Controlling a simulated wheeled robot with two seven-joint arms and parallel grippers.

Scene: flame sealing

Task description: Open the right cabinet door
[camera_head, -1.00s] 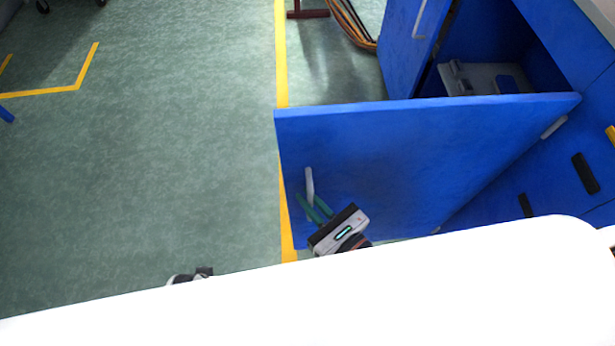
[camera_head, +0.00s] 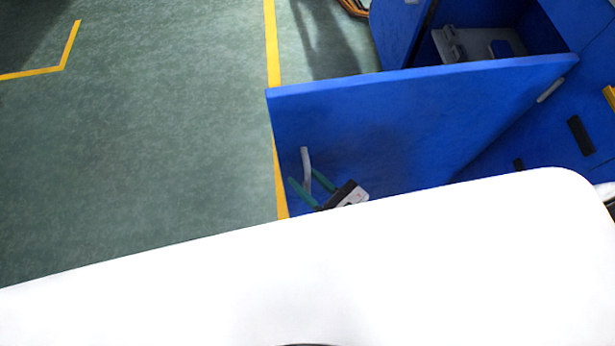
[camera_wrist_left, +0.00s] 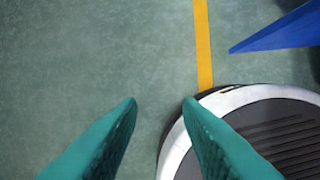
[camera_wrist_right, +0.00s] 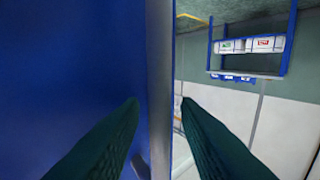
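The right cabinet door (camera_head: 400,130) is a blue panel standing wide open, swung out from the blue cabinet. A pale vertical handle (camera_head: 306,158) is near its free edge. My right gripper (camera_head: 303,178) is at the handle, its green fingers apart, one on each side of it. In the right wrist view a grey upright bar (camera_wrist_right: 160,80), seemingly the handle, stands between the open fingers, with a gap visible on each side. My left gripper (camera_wrist_left: 160,100) is open and empty above the floor; it does not show in the head view.
Another blue door (camera_head: 393,30) stands open beyond, with a grey box (camera_head: 475,42) inside the cabinet between them. The left wrist view shows my round base below the gripper. The green floor (camera_head: 150,150) to the left is clear, crossed by yellow lines.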

